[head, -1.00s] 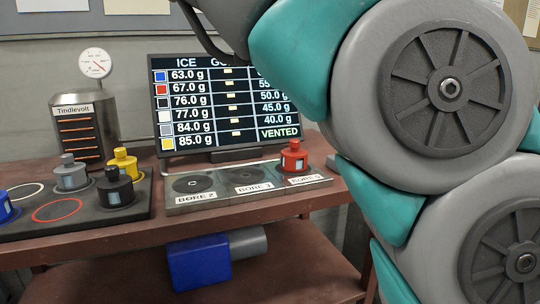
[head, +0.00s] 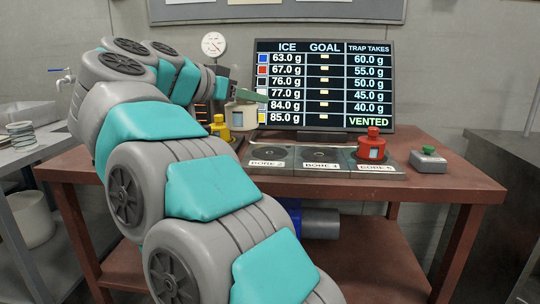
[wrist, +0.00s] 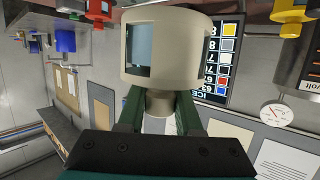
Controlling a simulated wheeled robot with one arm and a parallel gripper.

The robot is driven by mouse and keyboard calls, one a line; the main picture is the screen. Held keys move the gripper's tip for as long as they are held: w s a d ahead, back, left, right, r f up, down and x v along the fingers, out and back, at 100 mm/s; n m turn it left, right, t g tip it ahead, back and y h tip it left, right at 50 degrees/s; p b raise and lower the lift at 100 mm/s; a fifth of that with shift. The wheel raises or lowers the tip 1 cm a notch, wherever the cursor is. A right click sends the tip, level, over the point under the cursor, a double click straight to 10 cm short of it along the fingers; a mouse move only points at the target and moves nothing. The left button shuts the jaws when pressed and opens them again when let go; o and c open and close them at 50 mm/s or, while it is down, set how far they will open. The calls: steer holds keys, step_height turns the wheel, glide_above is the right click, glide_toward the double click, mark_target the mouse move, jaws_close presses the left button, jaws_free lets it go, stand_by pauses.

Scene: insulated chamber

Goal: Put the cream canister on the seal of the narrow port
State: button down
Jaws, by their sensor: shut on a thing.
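The cream canister (head: 242,116) is held up above the left part of the table, left of the screen. My gripper (head: 240,97) is shut on its narrow top, with green fingers on either side. In the wrist view my gripper (wrist: 158,108) grips the neck of the cream canister (wrist: 165,55), and the scene shows upside down. Three ports sit in a row on a grey block: a left port (head: 268,153) and a middle port (head: 320,156), both bare, and a right port (head: 378,168) with a red canister (head: 371,146) on it. I cannot tell which is the narrow one.
The screen (head: 325,85) stands behind the ports and reads VENTED. A yellow canister (head: 220,127) stands just below and left of the cream one. A grey box with a green button (head: 428,160) is right of the ports. My arm hides the table's left side.

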steer(key=w+a+f, duration=0.1)
steer(key=a+f, duration=0.4)
steer(key=a, duration=0.1)
steer(key=b, duration=0.2)
glide_above(277, 150)
steer(key=shift+a+f+n+y, duration=0.1)
steer(key=shift+f+n+y, duration=0.2)
steer(key=shift+f, duration=0.6)
step_height(277, 150, down, 3)
steer(key=shift+r+t+b, duration=0.1)
steer(key=shift+t+b, duration=0.2)
steer(key=shift+b, duration=0.8)
steer(key=shift+f, duration=0.3)
steer(key=shift+w+f, duration=0.1)
steer(key=shift+f, duration=0.1)
steer(key=c, duration=0.6)
jaws_free()
